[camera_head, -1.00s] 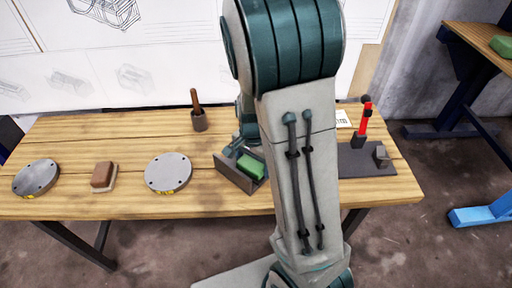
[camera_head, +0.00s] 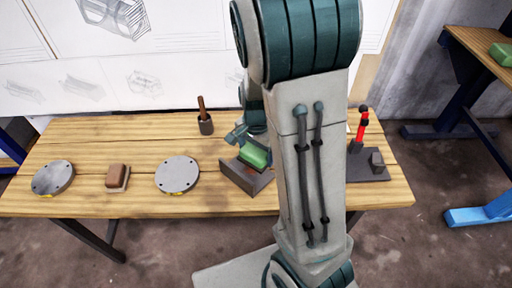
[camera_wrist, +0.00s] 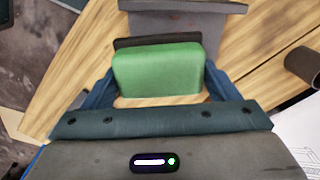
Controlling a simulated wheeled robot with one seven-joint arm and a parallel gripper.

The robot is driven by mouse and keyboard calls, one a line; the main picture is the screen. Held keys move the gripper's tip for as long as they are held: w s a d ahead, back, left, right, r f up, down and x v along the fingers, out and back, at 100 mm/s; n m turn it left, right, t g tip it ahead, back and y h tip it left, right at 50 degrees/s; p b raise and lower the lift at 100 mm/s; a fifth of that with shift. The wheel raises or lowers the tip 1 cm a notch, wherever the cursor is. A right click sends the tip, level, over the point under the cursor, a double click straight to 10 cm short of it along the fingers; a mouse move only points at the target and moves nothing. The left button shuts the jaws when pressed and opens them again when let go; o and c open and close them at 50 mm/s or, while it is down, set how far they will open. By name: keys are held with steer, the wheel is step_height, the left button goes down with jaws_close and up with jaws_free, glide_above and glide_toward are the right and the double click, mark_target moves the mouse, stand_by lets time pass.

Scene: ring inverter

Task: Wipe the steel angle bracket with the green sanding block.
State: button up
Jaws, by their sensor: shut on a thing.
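The green sanding block (camera_head: 255,153) is in my gripper (camera_wrist: 158,76), with a blue finger at each side of it. In the wrist view the block (camera_wrist: 158,70) has a dark strip along its far edge. The grey steel angle bracket (camera_head: 249,180) lies on the workbench just in front of the block in the head view. The bracket (camera_wrist: 185,24) also shows at the top of the wrist view, beyond the block. I cannot tell whether block and bracket touch. My arm hides part of the bench to their right.
On the wooden workbench (camera_head: 90,140) are two round metal discs (camera_head: 177,174) (camera_head: 53,178), a brown block (camera_head: 117,176) and a wooden-handled tool in a dark cup (camera_head: 205,125). A dark plate with a red-handled clamp (camera_head: 361,130) stands right of my arm.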

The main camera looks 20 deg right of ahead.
stand_by(0.4)
steer(key=b, duration=0.1)
steer(key=f+b, duration=0.1)
steer(key=b, duration=0.1)
steer(key=shift+w, duration=0.2)
steer(key=shift+a+r+b, duration=0.1)
steer(key=shift+b, duration=0.6)
steer(key=shift+w+r+b, duration=0.1)
steer(key=shift+r+b, duration=0.05)
steer(key=shift+b, duration=0.5)
